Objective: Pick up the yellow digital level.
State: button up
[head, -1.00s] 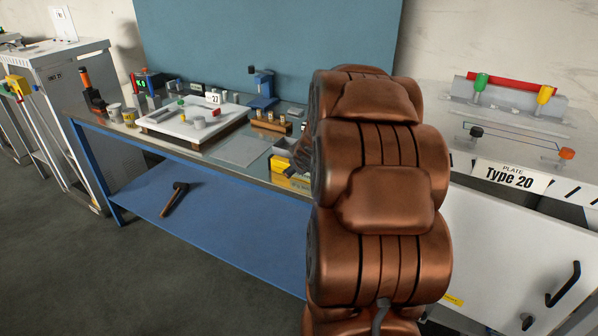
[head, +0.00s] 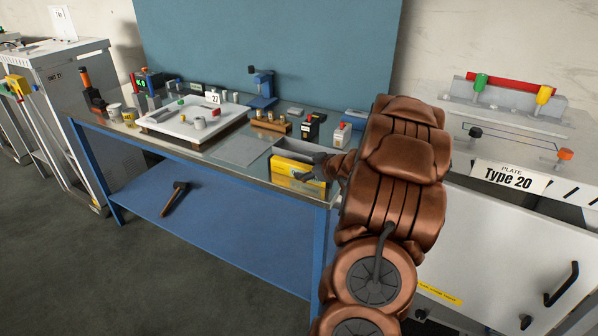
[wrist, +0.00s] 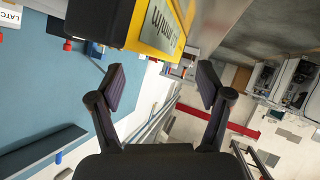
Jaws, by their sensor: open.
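The yellow digital level (head: 291,168) lies at the front edge of the bench's right end in the head view, its long yellow side facing the front. In the wrist view the yellow body (wrist: 188,8) fills the top middle, with a grey lettered panel and a dark side; the rest is cut off by the frame. My gripper (head: 318,170) is close to the level's right end in the head view. In the wrist view my gripper (wrist: 163,82) is open, its two dark fingers well apart with nothing between them. The level appears just beyond the fingertips.
The bench (head: 95,112) also holds a white tray (head: 165,125), a blue vise (head: 262,90), a wooden block with brass pieces (head: 270,124), and a dark device (head: 310,128) behind the level. A grey sheet (head: 240,150) lies left of it. A Type 20 cabinet (head: 480,230) stands at right.

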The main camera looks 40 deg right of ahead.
aim_at(304, 168)
jog(key=shift+p+x, duration=0.5)
jog(key=shift+x, duration=2)
jog(key=shift+s+d+f, duration=0.1)
jog(key=shift+d+f, duration=0.05)
grip_shut()
